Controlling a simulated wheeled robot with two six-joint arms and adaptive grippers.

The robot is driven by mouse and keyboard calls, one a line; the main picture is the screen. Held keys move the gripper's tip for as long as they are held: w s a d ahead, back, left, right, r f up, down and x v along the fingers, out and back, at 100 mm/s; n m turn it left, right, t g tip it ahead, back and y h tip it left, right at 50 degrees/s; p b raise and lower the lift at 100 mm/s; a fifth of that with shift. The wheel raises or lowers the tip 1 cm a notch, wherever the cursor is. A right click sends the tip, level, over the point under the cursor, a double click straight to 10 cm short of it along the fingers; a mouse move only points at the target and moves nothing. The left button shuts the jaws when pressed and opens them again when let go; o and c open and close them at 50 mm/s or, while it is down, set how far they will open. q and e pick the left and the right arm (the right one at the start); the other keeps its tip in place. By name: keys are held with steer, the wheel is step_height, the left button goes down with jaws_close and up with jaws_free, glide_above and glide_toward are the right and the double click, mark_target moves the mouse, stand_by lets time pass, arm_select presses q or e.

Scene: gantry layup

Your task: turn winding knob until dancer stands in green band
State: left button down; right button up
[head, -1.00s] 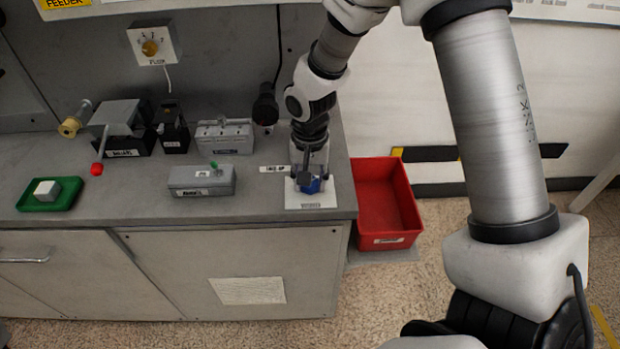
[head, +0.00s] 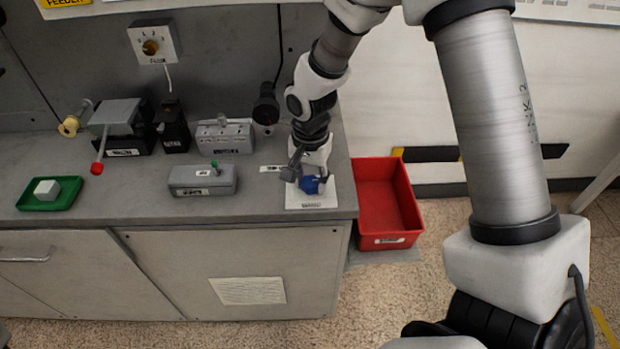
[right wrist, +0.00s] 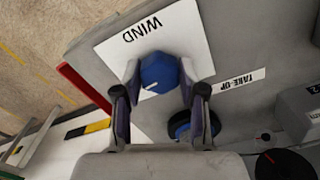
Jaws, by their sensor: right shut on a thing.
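The blue winding knob (head: 312,185) stands on a white plate (head: 330,202) at the right front corner of the bench. My right gripper (head: 305,178) points down and is shut on it. In the right wrist view the knob (right wrist: 158,73), with a white mark line, sits between the two fingers, above the word WIND on its plate (right wrist: 195,25). A black round part with blue inside (right wrist: 195,126) lies near the TAKE-UP label (right wrist: 238,82). I cannot make out the dancer or a green band. My left gripper is not in view.
A red bin (head: 385,205) stands right of the bench. Grey boxes (head: 203,180) and (head: 225,138), a machine with a red-tipped lever (head: 98,167) and a green tray (head: 48,204) with a white block are to the left.

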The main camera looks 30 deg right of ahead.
mark_target(311, 180)
steer(key=o, duration=0.9)
steer(key=shift+o, duration=1.2)
steer(key=shift+w+d+f, duration=0.1)
steer(key=shift+w+d, duration=0.05)
step_height(311, 180, up, 12)
